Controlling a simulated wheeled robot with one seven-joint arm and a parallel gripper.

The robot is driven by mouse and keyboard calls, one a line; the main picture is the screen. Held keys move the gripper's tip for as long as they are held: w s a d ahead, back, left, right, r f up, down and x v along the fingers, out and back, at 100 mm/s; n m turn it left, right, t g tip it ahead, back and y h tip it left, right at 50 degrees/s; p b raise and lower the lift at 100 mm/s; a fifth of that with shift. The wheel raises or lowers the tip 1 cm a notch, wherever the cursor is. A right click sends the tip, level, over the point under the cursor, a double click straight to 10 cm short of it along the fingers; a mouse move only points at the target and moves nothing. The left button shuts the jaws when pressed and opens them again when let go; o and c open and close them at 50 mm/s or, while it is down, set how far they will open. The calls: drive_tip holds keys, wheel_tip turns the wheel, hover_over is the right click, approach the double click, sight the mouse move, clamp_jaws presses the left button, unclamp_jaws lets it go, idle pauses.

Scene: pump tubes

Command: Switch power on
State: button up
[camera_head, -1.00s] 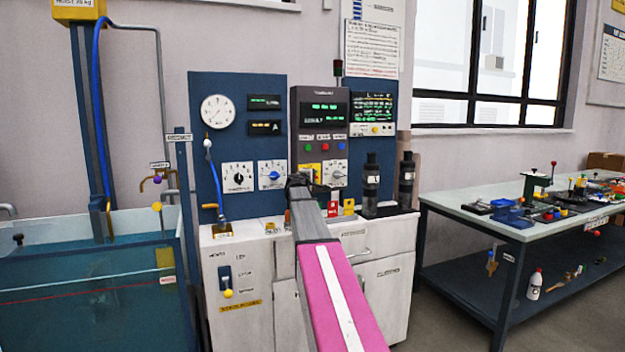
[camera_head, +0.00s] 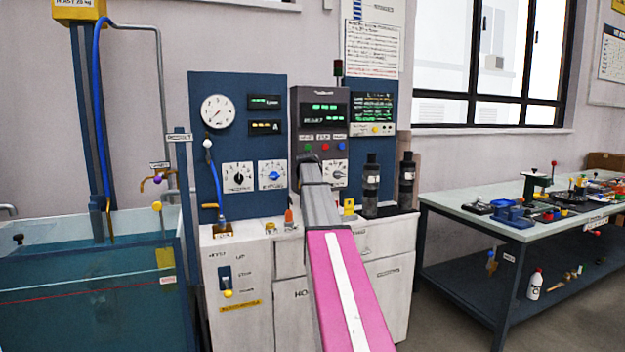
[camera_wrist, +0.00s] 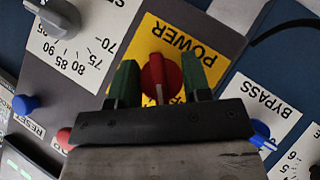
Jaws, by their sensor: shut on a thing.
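The red POWER knob (camera_wrist: 153,80) sits on a yellow label (camera_wrist: 178,45) on the grey panel in the wrist view. My gripper (camera_wrist: 160,76) has its two green fingers on either side of the knob and is shut on it. The knob's pointer bears a white mark. In the head view my gripper (camera_head: 308,160) is up against the grey control panel (camera_head: 322,105), below its row of coloured buttons. There my arm hides the power knob and its label.
A blue RESET button (camera_wrist: 26,104) and a red button (camera_wrist: 64,138) are close by in the wrist view. A dial (camera_wrist: 62,18) and a blue BYPASS knob (camera_wrist: 262,134) flank the yellow label. A water tank (camera_head: 90,280) stands left, a workbench (camera_head: 500,222) right.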

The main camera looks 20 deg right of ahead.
drive_tip(key=m+y, duration=0.1)
drive_tip(key=y, duration=0.2)
drive_tip(key=shift+m, duration=0.3)
drive_tip(key=shift+m+y, duration=0.8)
drive_tip(key=shift+y, duration=0.6)
drive_tip(key=o, duration=0.8)
drive_tip(key=v, duration=1)
drive_tip(key=shift+s+r, duration=0.2)
drive_tip(key=shift+r, duration=0.2)
drive_tip(key=shift+d, duration=0.15)
